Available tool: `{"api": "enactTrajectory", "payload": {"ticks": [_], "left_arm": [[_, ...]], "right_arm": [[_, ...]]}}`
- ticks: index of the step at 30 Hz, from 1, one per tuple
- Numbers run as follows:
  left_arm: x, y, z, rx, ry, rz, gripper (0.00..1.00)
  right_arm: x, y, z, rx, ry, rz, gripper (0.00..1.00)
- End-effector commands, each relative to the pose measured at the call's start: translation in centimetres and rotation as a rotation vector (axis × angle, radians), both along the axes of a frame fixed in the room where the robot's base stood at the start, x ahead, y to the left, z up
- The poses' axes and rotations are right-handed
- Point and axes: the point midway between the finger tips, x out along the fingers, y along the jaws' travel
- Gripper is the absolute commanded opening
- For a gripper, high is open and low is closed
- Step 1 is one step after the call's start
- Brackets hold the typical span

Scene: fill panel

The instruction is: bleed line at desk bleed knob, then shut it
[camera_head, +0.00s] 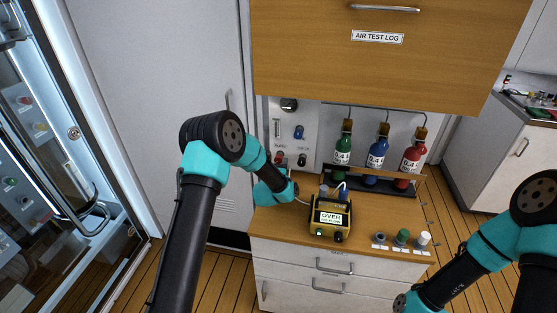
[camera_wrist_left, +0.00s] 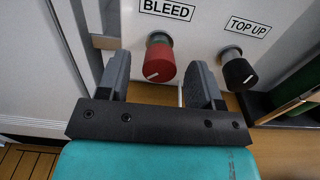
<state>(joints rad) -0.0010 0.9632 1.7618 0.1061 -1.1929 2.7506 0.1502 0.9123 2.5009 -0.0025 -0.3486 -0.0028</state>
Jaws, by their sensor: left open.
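The red bleed knob (camera_wrist_left: 159,60) is on the pale panel under the BLEED label (camera_wrist_left: 167,9) in the left wrist view. Its white mark points down and left. It shows small in the head view (camera_head: 279,157), just above my left wrist. My left gripper (camera_wrist_left: 160,72) is open, with one finger on each side of the red knob and gaps showing between knob and fingers. The fingers are hidden behind the wrist in the head view. My right arm is at the lower right; its gripper does not show.
A black TOP UP knob (camera_wrist_left: 237,72) is close to the right finger. A yellow gauge (camera_head: 330,217) reading OVER stands on the desk (camera_head: 275,228). Green (camera_head: 343,150), blue (camera_head: 377,153) and red (camera_head: 410,159) bottles stand in a rack. Several small knobs are at the desk's front right.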

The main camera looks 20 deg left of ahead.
Motion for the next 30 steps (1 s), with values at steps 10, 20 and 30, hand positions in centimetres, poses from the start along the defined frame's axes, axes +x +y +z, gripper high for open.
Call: {"api": "enactTrajectory", "payload": {"ticks": [10,20,30], "left_arm": [[2.4,0.3,0.0,0.000,0.000,0.000,0.60],[2.4,0.2,0.0,0.000,0.001,0.000,0.50],[2.4,0.2,0.0,0.000,0.001,0.000,0.18]], "right_arm": [[0.0,0.0,0.0,0.000,0.000,0.000,0.60],[0.0,0.0,0.0,0.000,0.000,0.000,0.60],[0.0,0.0,0.0,0.000,0.000,0.000,0.60]]}}
